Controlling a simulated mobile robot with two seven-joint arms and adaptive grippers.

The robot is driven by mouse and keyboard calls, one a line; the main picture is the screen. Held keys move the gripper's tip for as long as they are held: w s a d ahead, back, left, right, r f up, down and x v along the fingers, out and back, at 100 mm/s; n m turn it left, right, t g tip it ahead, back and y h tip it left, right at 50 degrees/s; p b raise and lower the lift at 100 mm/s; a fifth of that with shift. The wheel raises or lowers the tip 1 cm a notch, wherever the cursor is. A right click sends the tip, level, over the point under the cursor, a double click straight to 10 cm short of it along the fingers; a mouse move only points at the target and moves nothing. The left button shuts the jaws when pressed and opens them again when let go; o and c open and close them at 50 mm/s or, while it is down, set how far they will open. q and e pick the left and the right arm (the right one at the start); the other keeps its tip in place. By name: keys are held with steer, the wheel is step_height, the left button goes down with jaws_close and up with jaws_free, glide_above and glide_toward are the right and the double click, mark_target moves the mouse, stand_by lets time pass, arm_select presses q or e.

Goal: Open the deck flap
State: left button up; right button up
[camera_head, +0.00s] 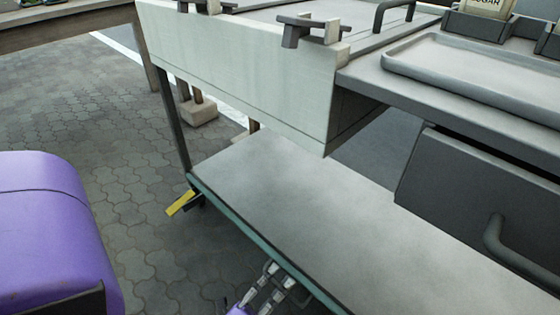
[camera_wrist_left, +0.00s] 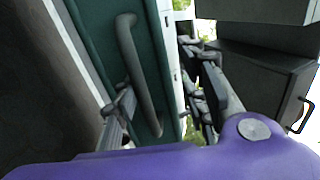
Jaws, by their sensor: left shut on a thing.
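A long, flat grey board (camera_head: 330,220) with a teal front edge lies low on the cart. In the left wrist view, a teal panel (camera_wrist_left: 95,35) carries a dark bar handle (camera_wrist_left: 140,70). My left gripper (camera_head: 270,283) is at the bottom of the head view, against the teal edge. In the left wrist view its fingers lie either side of the handle and it is shut on it. The exact contact is partly hidden. I cannot tell for certain which panel is the deck flap. My right gripper is not in view.
A pale panel (camera_head: 240,65) with dark latches (camera_head: 300,30) hangs above the board. A grey tray (camera_head: 470,70) sits on the upper counter, above a dark drawer front (camera_head: 450,185) with a handle. A yellow tab (camera_head: 182,203) sticks out by the cart's corner.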

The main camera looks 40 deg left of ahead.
arm_select(q)
steer(key=r+v, duration=0.1)
steer(key=v, duration=0.8)
steer(key=shift+s+r, duration=0.2)
steer(key=shift+s, duration=0.1)
steer(key=shift+c, duration=0.2)
stand_by(0.3)
